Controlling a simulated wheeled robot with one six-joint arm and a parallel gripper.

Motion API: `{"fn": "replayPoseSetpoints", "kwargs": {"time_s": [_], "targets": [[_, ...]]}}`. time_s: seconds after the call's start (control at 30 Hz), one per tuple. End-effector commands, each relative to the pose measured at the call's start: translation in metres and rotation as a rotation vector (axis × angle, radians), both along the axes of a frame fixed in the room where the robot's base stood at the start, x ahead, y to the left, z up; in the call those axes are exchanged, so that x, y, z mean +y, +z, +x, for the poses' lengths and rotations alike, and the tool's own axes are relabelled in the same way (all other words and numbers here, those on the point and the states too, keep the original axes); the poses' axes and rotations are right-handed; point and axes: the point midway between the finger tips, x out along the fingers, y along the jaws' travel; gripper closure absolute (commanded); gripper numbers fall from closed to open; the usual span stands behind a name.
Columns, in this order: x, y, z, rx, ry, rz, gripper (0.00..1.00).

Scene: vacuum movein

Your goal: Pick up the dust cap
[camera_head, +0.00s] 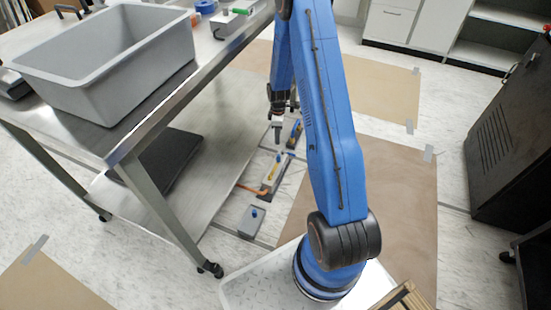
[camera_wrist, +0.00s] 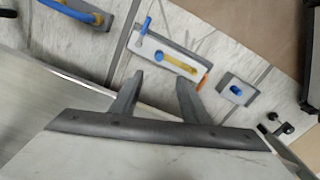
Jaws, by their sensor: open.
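I cannot tell for sure which part is the dust cap. A small blue piece (camera_wrist: 236,90) sits on a grey block on the floor; it also shows in the head view (camera_head: 254,212). A long grey-and-white fixture (camera_wrist: 150,65) with a yellow bar (camera_wrist: 176,63) and a blue lever (camera_wrist: 146,27) lies left of that block in the wrist view. A small orange piece (camera_wrist: 204,81) is at the fixture's edge. My gripper (camera_wrist: 160,77) is open and empty, its fingertips pointing toward the fixture. In the head view my gripper (camera_head: 278,140) hangs beside the steel table, above the floor fixtures.
The steel table (camera_head: 150,125) with a grey bin (camera_head: 140,75) and a lower shelf (camera_head: 215,130) stands on the left. Another blue-handled fixture (camera_wrist: 85,12) lies at the wrist view's top left. A black cabinet (camera_head: 500,140) is at right. Brown sheets (camera_head: 390,200) cover open floor.

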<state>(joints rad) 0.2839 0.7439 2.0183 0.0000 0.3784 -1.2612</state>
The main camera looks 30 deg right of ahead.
Motion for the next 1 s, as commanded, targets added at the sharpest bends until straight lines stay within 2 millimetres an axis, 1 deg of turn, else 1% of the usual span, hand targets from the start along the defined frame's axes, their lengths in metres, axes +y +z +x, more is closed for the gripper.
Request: {"fn": "replayPoseSetpoints", "kwargs": {"time_s": [0.6, 0.7, 0.8, 1.0], "targets": [[0.0, -0.096, -0.001, 0.003, -0.001, 0.001, 0.58], [0.0, -0.107, -0.001, 0.002, -0.001, 0.0, 0.58], [0.0, -0.114, -0.001, 0.002, -0.001, 0.0, 0.58], [-0.001, -0.121, -0.001, 0.002, -0.001, 0.0, 0.58]]}}
